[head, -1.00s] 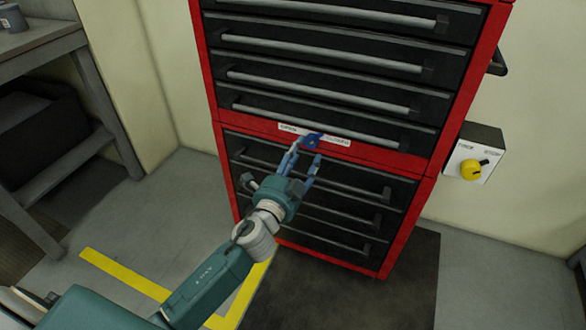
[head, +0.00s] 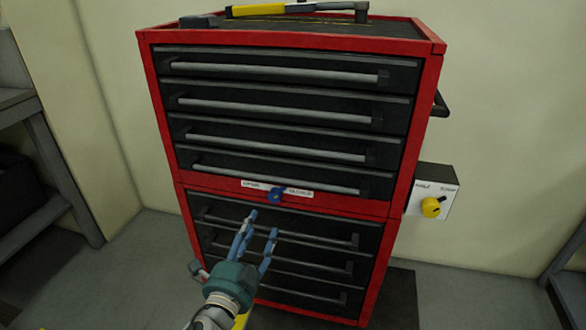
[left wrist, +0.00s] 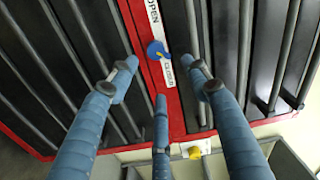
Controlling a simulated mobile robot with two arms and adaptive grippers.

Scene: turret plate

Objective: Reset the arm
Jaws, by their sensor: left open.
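My left gripper (head: 262,222) is open and empty in front of the lower drawers of a red and black tool cabinet. A blue knob (head: 276,195) sits on the cabinet's red middle band, over a white label strip. The knob is just above and apart from the fingertips. In the left wrist view the blue fingers (left wrist: 160,85) are spread, with the knob (left wrist: 157,50) beyond them. The label reads OPEN at one end there; its other end is partly hidden. My right gripper is not in view.
The cabinet (head: 290,209) has several drawers with long bar handles. A tool with a yellow part (head: 265,10) lies on its top. A box with a yellow rotary switch (head: 432,207) is on the wall at right. A grey shelf (head: 60,180) stands at left.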

